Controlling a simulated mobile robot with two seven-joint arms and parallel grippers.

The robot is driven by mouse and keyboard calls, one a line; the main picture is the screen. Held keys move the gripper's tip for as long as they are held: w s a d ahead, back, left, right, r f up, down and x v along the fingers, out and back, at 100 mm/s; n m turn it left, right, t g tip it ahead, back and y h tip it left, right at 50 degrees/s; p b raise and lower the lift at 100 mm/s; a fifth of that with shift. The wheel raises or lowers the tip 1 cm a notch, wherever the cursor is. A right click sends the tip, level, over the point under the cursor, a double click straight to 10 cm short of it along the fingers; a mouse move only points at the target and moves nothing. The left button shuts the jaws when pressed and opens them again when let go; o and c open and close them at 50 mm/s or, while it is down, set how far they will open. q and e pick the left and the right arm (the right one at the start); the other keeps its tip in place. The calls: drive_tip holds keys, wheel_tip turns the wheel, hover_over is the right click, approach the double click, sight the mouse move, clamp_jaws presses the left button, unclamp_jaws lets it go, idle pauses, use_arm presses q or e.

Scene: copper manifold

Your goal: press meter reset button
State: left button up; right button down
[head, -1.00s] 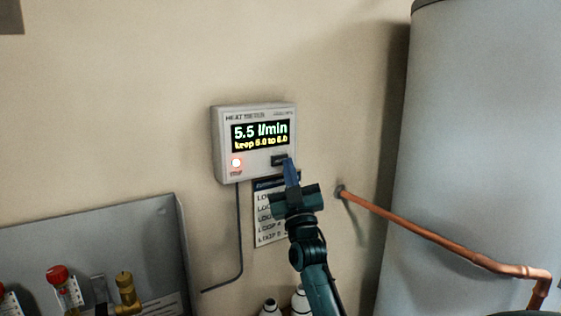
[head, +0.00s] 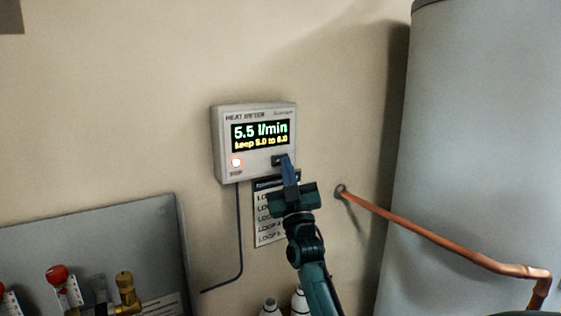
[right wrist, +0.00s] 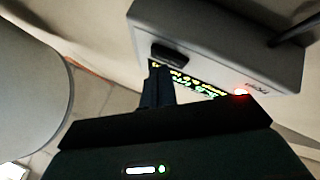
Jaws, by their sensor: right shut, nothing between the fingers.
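The heat meter (head: 221,150) is a pale grey box on the wall in the head view. Its display (head: 260,135) reads 5.5 l/min, with "keep 5.0 to 6.0" below. In the right wrist view, the fingertips (right wrist: 157,68) are close beside the dark button (right wrist: 180,56) on the meter (right wrist: 222,38). My left gripper is not in view.
A label sheet (head: 264,222) hangs below the meter and a cable (head: 240,235) runs down the wall. A copper pipe (head: 430,237) leaves the wall at right, before a large grey tank (head: 480,130). A grey panel with valves (head: 126,290) stands lower left.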

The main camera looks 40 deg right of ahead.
drive_tip(key=shift+w, duration=0.35)
idle(0.5)
idle(0.3)
drive_tip(key=shift+s+p, duration=0.3)
drive_tip(key=shift+s, duration=0.45)
drive_tip(key=s, duration=0.1)
drive_tip(key=s+p, duration=0.1)
drive_tip(key=s, duration=0.1)
drive_tip(key=s+p, duration=0.1)
drive_tip(key=s, duration=0.1)
drive_tip(key=shift+a, duration=0.35)
idle(0.5)
